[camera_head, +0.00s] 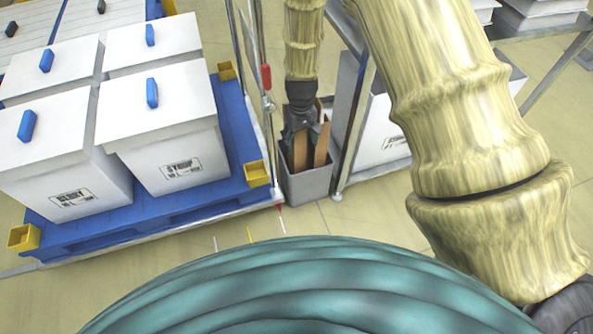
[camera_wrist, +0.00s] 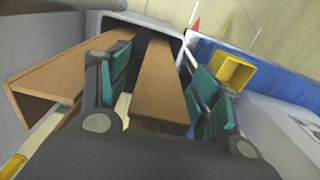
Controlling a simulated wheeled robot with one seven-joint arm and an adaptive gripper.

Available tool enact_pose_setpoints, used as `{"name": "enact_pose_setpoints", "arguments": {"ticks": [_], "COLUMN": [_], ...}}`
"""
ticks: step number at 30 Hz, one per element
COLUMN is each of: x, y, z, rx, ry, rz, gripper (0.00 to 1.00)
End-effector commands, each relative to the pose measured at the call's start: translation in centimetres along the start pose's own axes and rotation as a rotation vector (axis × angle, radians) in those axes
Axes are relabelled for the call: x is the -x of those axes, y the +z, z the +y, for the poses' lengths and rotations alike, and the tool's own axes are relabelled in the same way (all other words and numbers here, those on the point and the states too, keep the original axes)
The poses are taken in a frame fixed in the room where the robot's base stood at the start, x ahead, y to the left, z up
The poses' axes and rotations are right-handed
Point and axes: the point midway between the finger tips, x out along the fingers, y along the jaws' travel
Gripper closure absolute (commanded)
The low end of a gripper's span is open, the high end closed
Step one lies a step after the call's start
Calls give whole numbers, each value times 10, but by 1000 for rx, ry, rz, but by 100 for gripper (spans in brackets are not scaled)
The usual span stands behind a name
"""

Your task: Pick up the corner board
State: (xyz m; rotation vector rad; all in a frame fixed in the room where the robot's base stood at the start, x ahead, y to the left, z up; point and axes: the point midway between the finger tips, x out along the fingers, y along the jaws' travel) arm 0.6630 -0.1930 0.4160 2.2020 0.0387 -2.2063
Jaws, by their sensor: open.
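Brown corner boards stand in a grey bin on the floor. In the wrist view one corner board (camera_wrist: 160,90) lies between my open gripper's fingers, and another corner board (camera_wrist: 65,75) is to the left, outside the left finger. In the head view a corner board (camera_head: 321,145) leans in the grey bin (camera_head: 308,186). My gripper (camera_head: 299,130) is above the bin, around the upper end of a board. In the wrist view my gripper (camera_wrist: 165,90) has teal finger pads on both sides of the middle board. I cannot tell whether either pad touches it.
A blue pallet (camera_head: 150,215) with white lidded boxes (camera_head: 170,130) and yellow corner pieces (camera_head: 257,173) stands left of the bin. A metal post with a red handle (camera_head: 266,77) is close by. A rack with white boxes (camera_head: 375,130) stands to the right.

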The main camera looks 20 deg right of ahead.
Motion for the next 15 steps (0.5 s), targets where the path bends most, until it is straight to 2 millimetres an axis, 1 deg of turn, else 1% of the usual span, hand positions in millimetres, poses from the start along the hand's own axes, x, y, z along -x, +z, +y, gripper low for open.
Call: {"name": "enact_pose_setpoints", "arguments": {"ticks": [1, 7, 8, 9, 11, 15], "x": [-3, -2, -2, -2, -2, -2], "y": [0, -1, -1, -1, -1, -1], "z": [0, 0, 0, 0, 0, 0], "rx": [0, 0, 0, 0, 0, 0], "ry": [0, 0, 0, 0, 0, 0], "rz": [1, 1, 1, 1, 1, 1], "gripper": [36, 36, 39, 47, 58, 83]}}
